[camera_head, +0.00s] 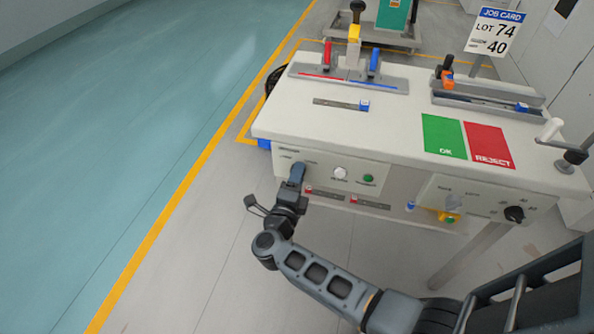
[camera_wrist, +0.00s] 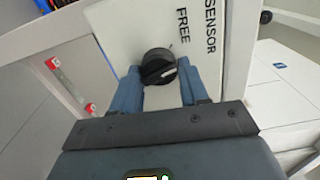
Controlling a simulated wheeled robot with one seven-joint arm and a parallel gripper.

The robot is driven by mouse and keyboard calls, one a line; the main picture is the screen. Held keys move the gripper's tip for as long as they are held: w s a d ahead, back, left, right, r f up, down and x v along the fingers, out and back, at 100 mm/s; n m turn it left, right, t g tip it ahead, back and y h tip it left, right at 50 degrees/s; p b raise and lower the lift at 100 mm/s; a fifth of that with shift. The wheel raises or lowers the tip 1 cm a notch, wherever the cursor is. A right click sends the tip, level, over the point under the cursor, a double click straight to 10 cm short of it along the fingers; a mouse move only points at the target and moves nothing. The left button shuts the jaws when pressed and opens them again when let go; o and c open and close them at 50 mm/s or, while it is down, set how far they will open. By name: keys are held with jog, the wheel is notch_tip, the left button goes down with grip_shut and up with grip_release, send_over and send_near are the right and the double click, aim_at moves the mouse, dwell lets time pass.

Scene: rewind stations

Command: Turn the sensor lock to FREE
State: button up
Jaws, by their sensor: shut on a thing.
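The sensor lock is a round black knob (camera_wrist: 158,67) on a pale panel (camera_wrist: 112,22) in the wrist view. The words SENSOR and FREE are printed beside it. My gripper (camera_wrist: 159,70) is shut on the knob, with one blue-grey finger on each side. A ridge crosses the knob's face, but I cannot tell which setting it marks. In the head view my gripper (camera_head: 297,172) is at the left end of the front panel (camera_head: 322,164) and hides the knob.
A white button (camera_head: 340,173) and a green button (camera_head: 368,180) sit right of my gripper on the panel. Another black knob (camera_head: 514,214) is on the right panel. The bench top (camera_head: 390,122) carries slides, handles and green and red pads. Open floor lies left.

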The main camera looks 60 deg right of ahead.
jog(key=shift+r+n+p, duration=0.15)
jog(key=shift+n+p, duration=1.55)
jog(key=shift+n, duration=1.2)
jog(key=o, duration=1)
jog(key=v, duration=0.7)
jog(key=shift+a, duration=0.4)
jog(key=shift+s, duration=0.2)
